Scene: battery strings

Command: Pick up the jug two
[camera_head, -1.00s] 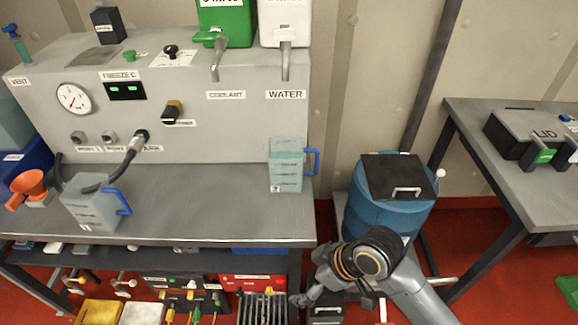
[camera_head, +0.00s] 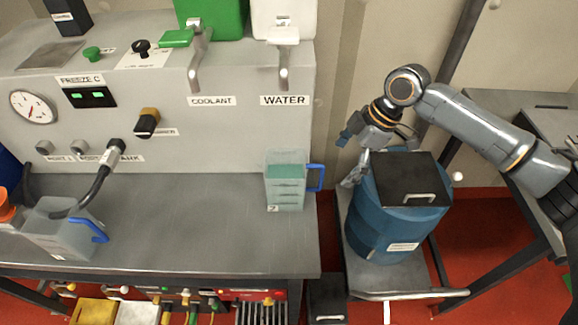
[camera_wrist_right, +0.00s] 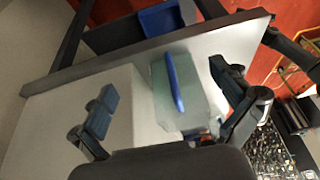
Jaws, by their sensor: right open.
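A clear jug with teal contents and a blue handle (camera_head: 285,181) stands upright on the bench below the WATER label, handle toward the right. My left gripper is not in view.
A blue drum (camera_head: 385,227) with a black lid stands right of the bench, close to my right gripper. The grey bench top (camera_head: 190,220) is clear between the two jugs. The WATER tap (camera_head: 284,72) hangs above the teal jug.

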